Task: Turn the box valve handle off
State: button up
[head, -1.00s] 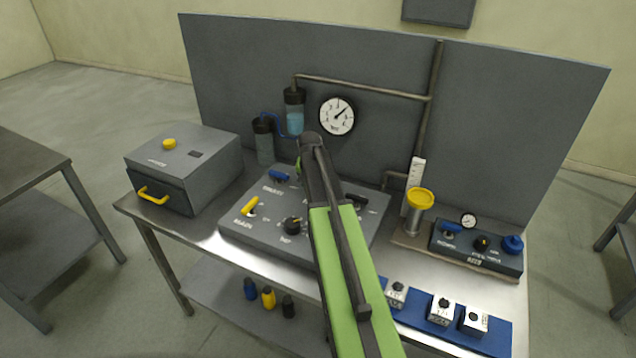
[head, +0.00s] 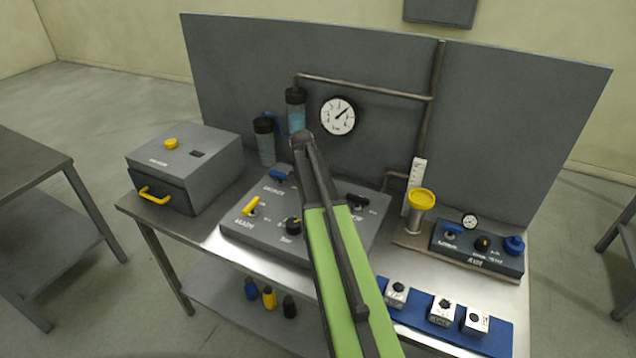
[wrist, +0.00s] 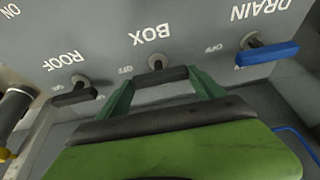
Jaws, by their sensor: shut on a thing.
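The box valve has a dark bar handle (wrist: 160,78) on a short stem, under the upside-down BOX lettering in the wrist view. The bar lies crosswise in that view, with a small OFF mark to its left. My gripper (wrist: 163,88) has its two green fingers at the two ends of this bar and is shut on it. In the head view my own arm hides the box handle and my fingers.
The blue drain handle (wrist: 267,53) and dark roof handle (wrist: 75,96) flank the box valve closely. In the head view, the valve panel (head: 236,228) also carries a yellow handle (head: 250,206) and a black knob (head: 293,226). Cylinders (head: 264,145) stand behind.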

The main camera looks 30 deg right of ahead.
jog(key=o, duration=1.4)
jog(key=shift+w+a+f, duration=0.1)
jog(key=shift+a, duration=0.05)
jog(key=shift+c, duration=0.2)
jog(key=shift+r+p, duration=0.4)
jog(key=p+v, duration=1.5)
jog(key=v, duration=0.1)
jog(key=shift+r, duration=0.35)
jog(key=shift+a, duration=0.15)
